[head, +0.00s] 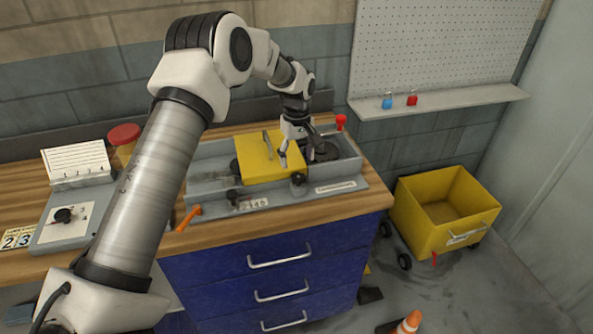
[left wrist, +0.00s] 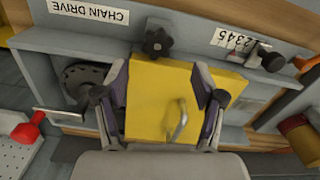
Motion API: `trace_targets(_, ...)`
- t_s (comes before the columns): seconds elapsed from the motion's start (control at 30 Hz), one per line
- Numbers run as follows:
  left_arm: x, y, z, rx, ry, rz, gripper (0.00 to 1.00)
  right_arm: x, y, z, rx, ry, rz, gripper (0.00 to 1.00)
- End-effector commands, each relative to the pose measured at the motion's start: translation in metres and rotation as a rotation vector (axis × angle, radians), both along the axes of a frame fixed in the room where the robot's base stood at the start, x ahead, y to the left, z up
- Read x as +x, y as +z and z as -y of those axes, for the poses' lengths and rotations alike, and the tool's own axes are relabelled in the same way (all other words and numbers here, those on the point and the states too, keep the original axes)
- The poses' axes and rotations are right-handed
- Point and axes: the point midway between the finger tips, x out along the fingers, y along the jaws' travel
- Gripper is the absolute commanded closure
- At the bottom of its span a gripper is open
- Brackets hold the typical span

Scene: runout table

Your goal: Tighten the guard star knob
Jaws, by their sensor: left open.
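The black star knob (head: 298,179) sits at the front of the yellow guard (head: 257,168), on the grey machine. In the left wrist view the star knob (left wrist: 157,42) stands beyond the edge of the guard (left wrist: 150,88), apart from my fingers. My left gripper (head: 302,155) is open above the right part of the guard. In the left wrist view its two fingers (left wrist: 160,80) are spread wide, with the guard between them and nothing gripped. Whether the fingers touch the guard, I cannot tell. My right gripper is not in view.
A metal handle (left wrist: 179,121) rises from the guard. A red knob (head: 341,120) stands behind right, and an orange lever (head: 188,217) at front left. Another black knob (left wrist: 271,60) is near the number plate. A yellow cart (head: 412,213) stands on the floor at right.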

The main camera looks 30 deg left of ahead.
Motion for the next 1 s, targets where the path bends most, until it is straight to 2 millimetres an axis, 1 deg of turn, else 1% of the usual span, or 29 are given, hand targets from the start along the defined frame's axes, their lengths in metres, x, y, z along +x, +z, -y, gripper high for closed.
trace_targets(0.03, -0.001, -0.007, 0.0, 0.0, -0.001, -0.004, 0.31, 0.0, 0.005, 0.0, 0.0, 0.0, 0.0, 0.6)
trace_targets(0.2, -0.001, -0.04, 0.001, 0.001, -0.001, -0.004, 0.31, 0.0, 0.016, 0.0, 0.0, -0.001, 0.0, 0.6)
trace_targets(0.3, -0.001, -0.055, 0.001, 0.002, -0.001, -0.001, 0.31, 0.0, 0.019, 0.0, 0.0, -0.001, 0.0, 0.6)
trace_targets(0.43, 0.0, -0.063, 0.001, 0.001, -0.001, 0.002, 0.31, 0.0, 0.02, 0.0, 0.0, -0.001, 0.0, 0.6)
trace_targets(0.6, 0.0, -0.063, 0.001, 0.001, -0.001, 0.002, 0.31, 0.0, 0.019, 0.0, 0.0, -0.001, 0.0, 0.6)
trace_targets(0.63, 0.0, -0.063, 0.001, 0.001, -0.001, 0.002, 0.38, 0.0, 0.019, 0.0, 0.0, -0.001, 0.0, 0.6)
trace_targets(0.67, 0.0, -0.063, 0.001, 0.001, -0.001, 0.002, 0.49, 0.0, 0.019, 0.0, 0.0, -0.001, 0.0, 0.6)
trace_targets(0.7, 0.0, -0.063, 0.001, 0.001, -0.001, 0.002, 0.63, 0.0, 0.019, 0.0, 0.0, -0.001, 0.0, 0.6)
trace_targets(0.77, 0.0, -0.063, 0.001, 0.001, -0.002, 0.002, 0.84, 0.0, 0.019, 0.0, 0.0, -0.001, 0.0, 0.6)
trace_targets(0.8, 0.0, -0.063, 0.001, 0.002, -0.002, 0.001, 0.91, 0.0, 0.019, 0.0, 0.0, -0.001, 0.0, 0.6)
trace_targets(1.0, -0.001, -0.063, 0.001, 0.001, -0.005, 0.001, 0.91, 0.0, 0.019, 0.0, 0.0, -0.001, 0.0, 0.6)
